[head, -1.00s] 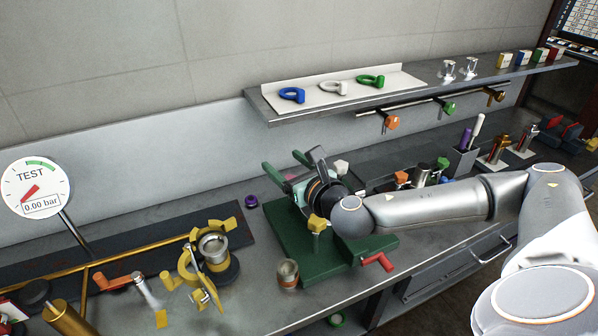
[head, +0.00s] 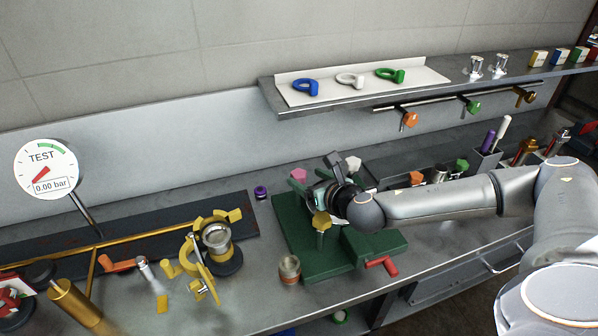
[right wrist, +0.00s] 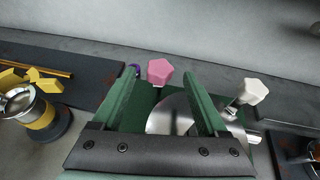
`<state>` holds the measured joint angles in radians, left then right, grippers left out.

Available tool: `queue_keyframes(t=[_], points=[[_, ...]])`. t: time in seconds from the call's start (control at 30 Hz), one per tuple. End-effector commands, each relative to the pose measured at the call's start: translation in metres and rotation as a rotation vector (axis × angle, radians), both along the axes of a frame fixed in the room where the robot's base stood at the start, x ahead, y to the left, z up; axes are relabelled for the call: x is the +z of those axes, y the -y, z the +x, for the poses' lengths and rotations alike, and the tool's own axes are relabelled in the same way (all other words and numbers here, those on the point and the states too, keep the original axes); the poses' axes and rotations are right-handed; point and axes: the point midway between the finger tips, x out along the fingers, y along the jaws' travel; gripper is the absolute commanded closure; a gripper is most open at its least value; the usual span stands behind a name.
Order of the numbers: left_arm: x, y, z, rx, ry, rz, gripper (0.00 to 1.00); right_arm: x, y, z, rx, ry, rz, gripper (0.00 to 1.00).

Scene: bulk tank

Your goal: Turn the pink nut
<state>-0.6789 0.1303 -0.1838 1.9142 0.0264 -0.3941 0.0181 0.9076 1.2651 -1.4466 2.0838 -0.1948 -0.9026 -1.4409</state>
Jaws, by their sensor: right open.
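The pink nut (right wrist: 160,72) is a five-sided knob that shows in the right wrist view, upper middle, and as a small pink patch in the head view (head: 298,175). It stands at the back of a green block fixture (head: 290,225). My right gripper (right wrist: 162,80) is open, with its two green fingers pointing toward the nut. The nut appears in the gap between the fingertips; I cannot tell whether either finger touches it. In the head view my right gripper (head: 316,187) is over the green fixture and partly hidden by its own wrist. My left gripper is not in view.
A white knob (right wrist: 256,92) stands right of the fingers, and a round metal disc (right wrist: 170,114) lies between them. A yellow valve knob (head: 321,222) and red handle (head: 381,264) are on the near side. A yellow clamp (head: 200,262) is at left. A shelf (head: 420,94) overhangs behind.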

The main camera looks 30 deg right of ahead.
Motion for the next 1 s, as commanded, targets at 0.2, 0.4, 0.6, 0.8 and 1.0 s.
queue_keyframes(t=[0.2, 0.4, 0.6, 0.8, 1.0], points=[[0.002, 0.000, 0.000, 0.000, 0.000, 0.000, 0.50, -0.011, 0.003, 0.031, -0.001, 0.002, -0.001, 0.24], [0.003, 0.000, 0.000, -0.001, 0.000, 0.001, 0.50, -0.018, 0.004, 0.045, 0.000, 0.001, 0.000, 0.24], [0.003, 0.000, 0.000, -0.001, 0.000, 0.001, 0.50, -0.020, 0.004, 0.048, 0.000, 0.001, 0.000, 0.24], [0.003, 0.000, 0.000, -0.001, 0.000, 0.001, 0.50, -0.020, 0.004, 0.048, 0.000, 0.001, 0.000, 0.27], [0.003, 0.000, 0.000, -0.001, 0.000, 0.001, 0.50, -0.019, 0.004, 0.048, 0.000, 0.001, 0.000, 0.50]])
